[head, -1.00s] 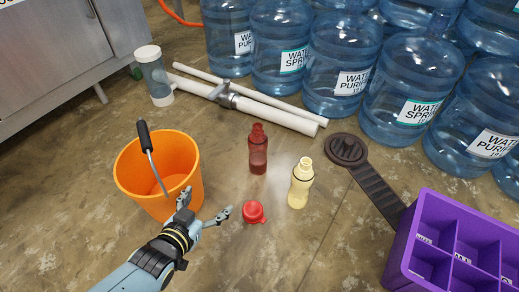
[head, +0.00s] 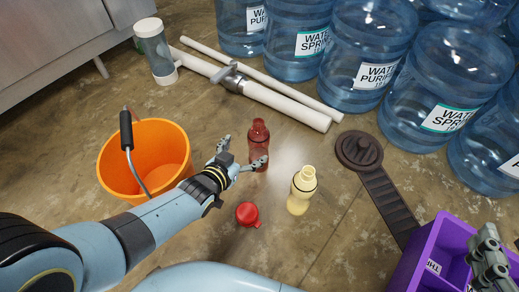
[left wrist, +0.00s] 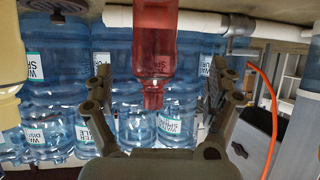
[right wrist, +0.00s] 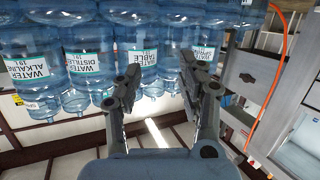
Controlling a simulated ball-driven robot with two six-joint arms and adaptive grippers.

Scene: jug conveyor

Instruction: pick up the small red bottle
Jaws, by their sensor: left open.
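The small red bottle (head: 258,138) stands upright on the floor, its lower part partly covered by my left gripper in the head view. My left gripper (head: 246,152) is open at the bottle's lower half. In the left wrist view the bottle (left wrist: 155,40) appears upside down, between the spread fingers of the left gripper (left wrist: 160,82); I cannot tell whether either finger touches it. My right gripper (head: 489,258) shows at the right edge, over the purple crate. In the right wrist view the right gripper (right wrist: 158,78) has its fingers apart and empty.
A cream bottle (head: 302,192) stands just right of the red bottle. A red cap-like piece (head: 248,214) lies nearer. An orange bucket (head: 145,160) is left, a purple crate (head: 433,245) right.

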